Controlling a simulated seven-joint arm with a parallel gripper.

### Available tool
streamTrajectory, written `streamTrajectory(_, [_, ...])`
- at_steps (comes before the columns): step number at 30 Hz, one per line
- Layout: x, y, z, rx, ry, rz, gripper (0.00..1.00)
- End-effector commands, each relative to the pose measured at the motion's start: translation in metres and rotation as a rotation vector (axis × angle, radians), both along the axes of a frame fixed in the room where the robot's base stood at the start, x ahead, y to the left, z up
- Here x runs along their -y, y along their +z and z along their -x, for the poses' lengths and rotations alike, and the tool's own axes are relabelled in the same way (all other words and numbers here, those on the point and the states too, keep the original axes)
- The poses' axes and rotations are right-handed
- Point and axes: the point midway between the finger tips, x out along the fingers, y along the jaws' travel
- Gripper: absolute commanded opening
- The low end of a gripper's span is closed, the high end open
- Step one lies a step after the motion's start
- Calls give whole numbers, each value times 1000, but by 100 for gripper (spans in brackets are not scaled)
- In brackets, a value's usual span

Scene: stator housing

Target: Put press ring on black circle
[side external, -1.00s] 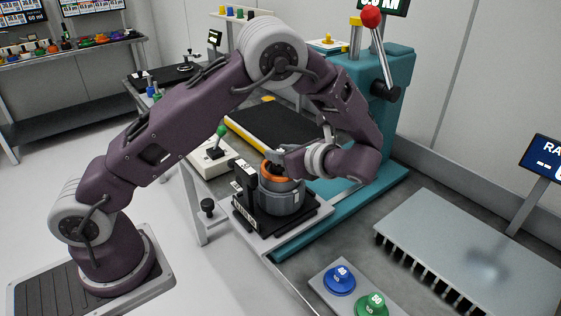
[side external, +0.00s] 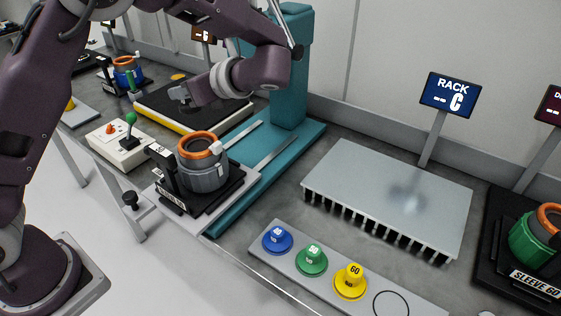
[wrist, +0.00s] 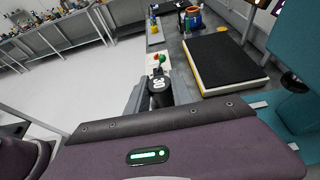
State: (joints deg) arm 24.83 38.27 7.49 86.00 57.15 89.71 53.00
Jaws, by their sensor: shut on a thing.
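My gripper (side external: 180,93) hangs in the air above and behind the stator housing in the side view. In the wrist view its grey jaws (wrist: 158,98) are shut on a black press ring (wrist: 159,86) with a white number on it. In the side view the ring is hard to make out against the black mat. The black circle (side external: 391,303) is an empty outline on the grey strip (side external: 325,281) at the front, far to the right of my gripper.
Blue (side external: 277,240), green (side external: 311,260) and yellow (side external: 350,281) rings stand in a row beside the circle. The orange-rimmed housing (side external: 203,172) sits on its fixture by the teal press (side external: 290,75). A finned grey rack (side external: 390,190) lies behind the strip.

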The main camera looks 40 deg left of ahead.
Motion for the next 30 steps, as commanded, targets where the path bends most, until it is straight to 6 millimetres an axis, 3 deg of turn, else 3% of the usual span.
streamTrajectory(5, [1, 0, -4, 1, -22, -1, 0])
streamTrajectory(8, [10, 0, -21, 1, -132, 0, 0])
streamTrajectory(14, [64, -6, -80, -1, -535, -1, 0])
streamTrajectory(18, [129, -18, -113, -3, -851, 1, 0])
streamTrajectory(23, [225, -41, -128, -5, -1232, 1, 0])
streamTrajectory(26, [291, -61, -122, -7, -1473, 2, 0])
streamTrajectory(30, [381, -91, -90, -10, -1795, 5, 0])
